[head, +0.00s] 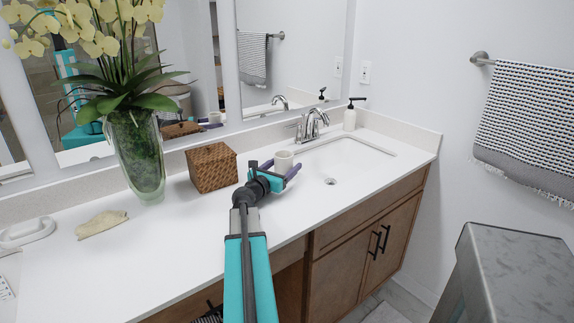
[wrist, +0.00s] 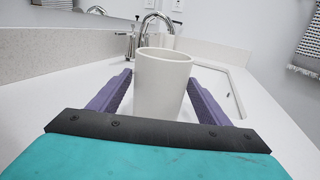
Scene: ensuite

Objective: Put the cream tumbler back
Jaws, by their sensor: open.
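The cream tumbler (head: 284,160) stands upright on the white counter, just left of the sink. It also shows large in the middle of the wrist view (wrist: 161,84). My gripper (head: 279,170) is open, with one purple finger on each side of the tumbler. In the wrist view a gap shows between the tumbler and each finger, so it appears ungripped. The tumbler's lower front is close to my gripper's dark palm edge.
A brown woven box (head: 212,167) sits left of my gripper. The sink (head: 345,160), chrome faucet (head: 312,124) and soap dispenser (head: 350,117) are to the right. The front counter is clear.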

